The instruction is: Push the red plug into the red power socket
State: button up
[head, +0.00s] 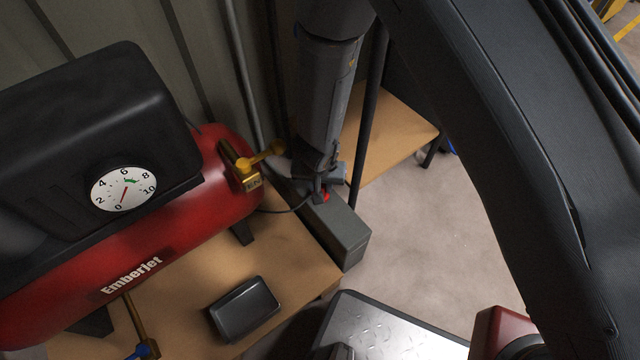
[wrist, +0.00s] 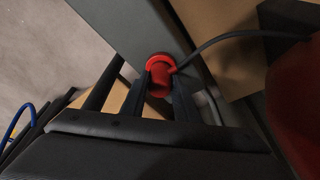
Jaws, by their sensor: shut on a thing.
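The red plug (wrist: 159,83) is between my gripper's fingers (wrist: 160,88) in the wrist view, with a dark cable leaving it to the right. My gripper is shut on the plug. The red power socket (wrist: 158,60) shows as a red ring on the grey box (wrist: 125,25), and the plug is right at it. I cannot tell how deep the plug sits. In the head view my gripper (head: 322,190) is at the top of the grey box (head: 345,240), with a bit of red at its fingertips; the arm hides most of the plug and socket.
A red compressor (head: 190,225) with a gauge (head: 123,189) and a brass valve (head: 248,170) stands left on the wooden bench (head: 185,300). A black tray-like object (head: 245,308) lies in front. A dark pole (head: 368,110) stands close right of my arm.

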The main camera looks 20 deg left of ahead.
jog(key=shift+f+b, duration=0.3)
jog(key=shift+f, duration=0.1)
jog(key=o, duration=1.1)
jog(key=shift+p+v, duration=2.3)
jog(key=shift+v, duration=1.65)
